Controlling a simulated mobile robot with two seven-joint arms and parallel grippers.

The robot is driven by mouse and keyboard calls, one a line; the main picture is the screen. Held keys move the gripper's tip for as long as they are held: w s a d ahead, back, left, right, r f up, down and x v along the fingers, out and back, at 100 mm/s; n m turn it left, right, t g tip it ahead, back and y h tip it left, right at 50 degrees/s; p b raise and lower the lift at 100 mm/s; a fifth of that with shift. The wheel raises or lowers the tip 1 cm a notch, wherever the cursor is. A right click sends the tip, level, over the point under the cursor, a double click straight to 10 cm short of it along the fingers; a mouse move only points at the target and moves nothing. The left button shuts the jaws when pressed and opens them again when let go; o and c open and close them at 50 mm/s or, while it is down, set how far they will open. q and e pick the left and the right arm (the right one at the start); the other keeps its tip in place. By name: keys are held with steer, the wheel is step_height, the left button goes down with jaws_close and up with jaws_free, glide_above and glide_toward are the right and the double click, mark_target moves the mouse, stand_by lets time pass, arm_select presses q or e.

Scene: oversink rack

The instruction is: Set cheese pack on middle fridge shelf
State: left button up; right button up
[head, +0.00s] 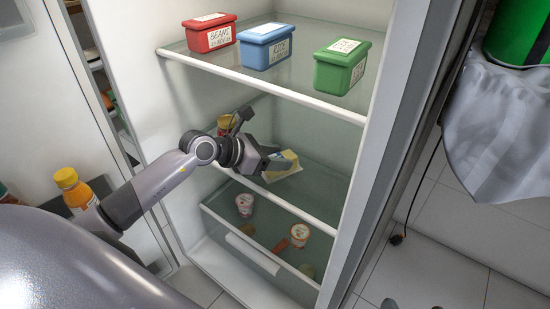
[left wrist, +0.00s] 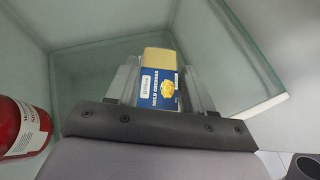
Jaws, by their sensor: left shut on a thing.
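The cheese pack (head: 284,163) is a small yellow block with a blue and white label, in the open fridge at the middle glass shelf (head: 318,192). My left gripper (head: 272,163) reaches in from the left and is shut on the pack. In the left wrist view the cheese pack (left wrist: 159,78) sits between the two fingers of my left gripper (left wrist: 160,90), its label facing the camera. The pack is over the shelf; whether it touches the glass is hard to tell.
A red jar (left wrist: 22,128) stands on the left of the middle shelf, close to my gripper. Red (head: 209,36), blue (head: 265,48) and green (head: 341,68) boxes stand on the shelf above. Cups (head: 245,204) lie in the drawer below. The middle shelf's right side is clear.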

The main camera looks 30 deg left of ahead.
steer(key=shift+f, duration=0.1)
arm_select(q)
steer(key=o, duration=1.3)
steer(key=shift+o, duration=0.2)
steer(key=shift+r, duration=0.1)
steer(key=shift+s+a+r, duration=0.1)
steer(key=shift+s+a, duration=0.05)
steer(key=p+v, duration=0.3)
steer(key=v, duration=0.8)
steer(key=shift+s, duration=0.2)
arm_select(e)
steer(key=shift+s+d+r+n+h, duration=0.15)
steer(key=shift+d+h, duration=0.2)
steer(key=shift+d, duration=0.3)
steer(key=shift+s+d+r+n+h, duration=0.15)
steer(key=shift+d+h, duration=0.2)
steer(key=shift+d, duration=0.25)
arm_select(q)
steer(key=shift+a+r, duration=0.1)
steer(key=shift+a, duration=0.05)
arm_select(e)
steer(key=shift+f, duration=0.1)
steer(key=shift+s, duration=0.1)
